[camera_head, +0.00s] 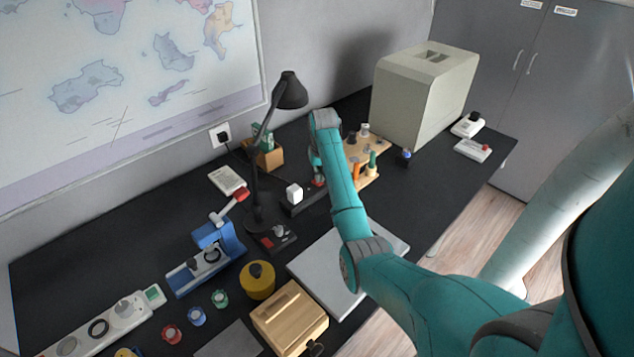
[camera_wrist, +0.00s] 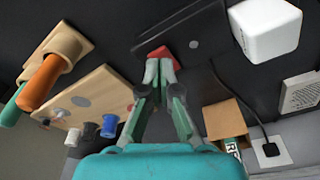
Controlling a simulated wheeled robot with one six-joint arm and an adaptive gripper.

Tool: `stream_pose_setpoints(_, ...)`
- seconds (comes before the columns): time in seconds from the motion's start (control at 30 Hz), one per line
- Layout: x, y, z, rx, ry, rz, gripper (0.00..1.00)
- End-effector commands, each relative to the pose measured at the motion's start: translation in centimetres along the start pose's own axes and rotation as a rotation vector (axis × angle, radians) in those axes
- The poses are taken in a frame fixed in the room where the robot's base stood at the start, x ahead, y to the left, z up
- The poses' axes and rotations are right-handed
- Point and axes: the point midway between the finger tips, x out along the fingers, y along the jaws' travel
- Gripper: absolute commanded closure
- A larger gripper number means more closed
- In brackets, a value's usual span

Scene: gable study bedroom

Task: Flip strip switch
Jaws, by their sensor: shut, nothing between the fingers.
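The black power strip (camera_head: 308,203) lies on the dark desk behind the grey board. A white cube plug (camera_head: 294,194) sits on it, seen large in the wrist view (camera_wrist: 268,28). The red switch (camera_wrist: 157,54) is at the strip's near end in the wrist view. My gripper (camera_wrist: 159,69) is shut and empty, with its fingertips at the red switch, touching or very close to it. The tips cover part of the switch, so its tilt is hard to tell. In the head view my gripper (camera_head: 318,178) is over the strip's right end.
A wooden rack with orange and green handles (camera_head: 370,182) stands right of my gripper. A black desk lamp (camera_head: 257,190) stands left of the strip. A small cardboard box (camera_head: 268,157) is behind. A large beige case (camera_head: 425,92) stands at the back right.

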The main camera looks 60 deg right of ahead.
Motion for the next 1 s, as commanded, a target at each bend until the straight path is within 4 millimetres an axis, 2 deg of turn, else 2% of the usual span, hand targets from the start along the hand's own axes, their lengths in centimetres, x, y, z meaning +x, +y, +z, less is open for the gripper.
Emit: stream_pose_setpoints(1.0, 1.3, 0.0, 0.2, 0.0, 0.0, 0.0, 1.0)
